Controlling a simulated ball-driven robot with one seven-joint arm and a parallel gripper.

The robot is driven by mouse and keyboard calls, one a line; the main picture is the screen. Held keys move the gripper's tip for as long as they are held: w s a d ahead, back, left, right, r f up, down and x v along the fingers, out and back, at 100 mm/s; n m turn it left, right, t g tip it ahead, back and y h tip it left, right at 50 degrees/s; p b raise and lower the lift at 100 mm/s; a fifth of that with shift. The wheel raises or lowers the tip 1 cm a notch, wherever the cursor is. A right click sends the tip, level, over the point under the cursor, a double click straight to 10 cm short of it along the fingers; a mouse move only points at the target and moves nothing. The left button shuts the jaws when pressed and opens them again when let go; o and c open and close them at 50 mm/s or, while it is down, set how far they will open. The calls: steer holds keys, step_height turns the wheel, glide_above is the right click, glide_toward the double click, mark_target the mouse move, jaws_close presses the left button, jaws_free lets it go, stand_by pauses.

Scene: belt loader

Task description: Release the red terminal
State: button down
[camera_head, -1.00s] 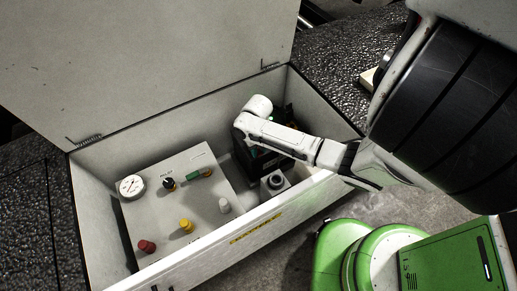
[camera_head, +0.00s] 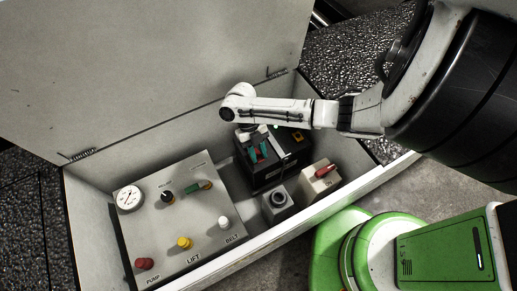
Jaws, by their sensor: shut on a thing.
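The black battery (camera_head: 270,175) stands in the open grey box, towards its right end. The red terminal (camera_head: 258,158) shows as a small red patch on the battery's top, at the left. My gripper (camera_head: 258,152) points down over the battery from the end of my white arm. Its two teal-tipped fingers are shut on the red terminal, one on each side. The wrist hides part of the battery's top, and the exact hold is small and hard to make out.
A control panel (camera_head: 205,225) with coloured knobs and a gauge (camera_head: 130,198) fills the box's left part. A grey socket block (camera_head: 277,205) and a beige block with a red handle (camera_head: 322,170) stand near the front wall. The raised lid (camera_head: 150,70) rises behind.

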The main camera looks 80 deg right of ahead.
mark_target(259, 157)
steer(key=shift+d, duration=0.1)
stand_by(0.3)
steer(key=c, duration=0.8)
jaws_free()
steer(key=shift+c, duration=0.2)
step_height(259, 157, up, 4)
steer(key=shift+s+f, duration=0.15)
steer(key=s+a+r, duration=0.2)
steer(key=s+r, duration=0.2)
steer(key=s, duration=0.2)
steer(key=s+a+r, duration=0.3)
steer(key=s+r, duration=0.2)
steer(key=s, duration=0.1)
steer(key=shift+s+a+r, duration=0.15)
steer(key=shift+s+a, duration=0.1)
steer(key=shift+a, duration=0.05)
